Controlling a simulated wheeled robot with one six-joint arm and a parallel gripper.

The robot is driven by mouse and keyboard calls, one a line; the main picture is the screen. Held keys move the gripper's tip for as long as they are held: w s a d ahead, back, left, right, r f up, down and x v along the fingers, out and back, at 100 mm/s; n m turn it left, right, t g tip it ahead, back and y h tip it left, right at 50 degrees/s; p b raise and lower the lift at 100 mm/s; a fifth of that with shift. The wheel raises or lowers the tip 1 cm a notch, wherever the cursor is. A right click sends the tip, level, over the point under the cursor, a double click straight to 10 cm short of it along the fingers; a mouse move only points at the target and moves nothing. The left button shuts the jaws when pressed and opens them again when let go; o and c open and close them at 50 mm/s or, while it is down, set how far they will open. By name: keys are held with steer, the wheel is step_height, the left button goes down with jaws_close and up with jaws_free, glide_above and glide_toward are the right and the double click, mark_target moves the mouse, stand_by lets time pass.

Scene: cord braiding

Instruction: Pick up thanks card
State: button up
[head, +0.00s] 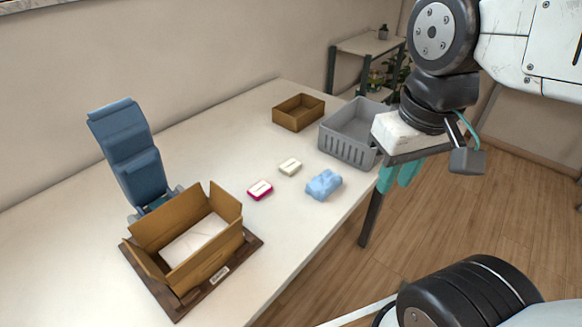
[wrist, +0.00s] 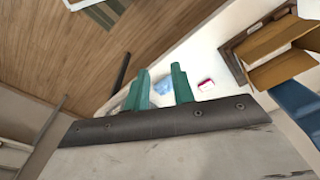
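Two small card-like pieces lie on the white table: a pink-edged one with a white face (head: 260,190) and a cream one (head: 290,167). Their print is too small to read, so I cannot tell which is the thanks card. The pink one also shows in the wrist view (wrist: 206,85); the cream one is not clear there. My gripper (head: 393,187) hangs high, right of the table's front edge, away from both pieces. Its teal fingers (wrist: 162,72) stand apart in the wrist view with nothing held between them.
A crumpled blue cloth-like thing (head: 324,185) lies close to the cards. An open cardboard box (head: 205,262) holding something white stands on a brown board (head: 250,248) at left. A grey crate (head: 347,150) and brown tray (head: 298,122) stand behind. A blue chair-shaped holder (head: 130,155) rises at left.

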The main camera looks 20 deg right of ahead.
steer(key=o, duration=0.5)
steer(key=shift+w+d, duration=0.1)
steer(key=shift+w, duration=0.3)
steer(key=o, duration=0.4)
steer(key=w+n+h, duration=0.1)
steer(key=w, duration=0.2)
steer(key=w+n+g+h, duration=0.1)
steer(key=w, duration=0.2)
steer(key=w+n+g+h, duration=0.1)
steer(key=w+n, duration=0.1)
steer(key=shift+w+d, duration=0.35)
steer(key=shift+w, duration=0.05)
steer(key=shift+o, duration=0.2)
steer(key=w+a+f+n+g+h, duration=0.15)
steer(key=w+f+n+h, duration=0.3)
steer(key=w, duration=0.75)
steer(key=n+t+h, duration=0.4)
steer(key=n+h, duration=0.2)
steer(key=n, duration=0.4)
glide_toward(287, 166)
steer(key=shift+w+d+r+g, duration=0.15)
steer(key=shift+d+g, duration=0.1)
steer(key=shift+d, duration=0.15)
steer(key=shift+w+f+n, duration=0.1)
steer(key=shift+f+n, duration=0.15)
steer(key=shift+f, duration=0.05)
steer(key=shift+d+f, duration=0.15)
steer(key=shift+d, duration=0.05)
steer(key=shift+x, duration=3.55)
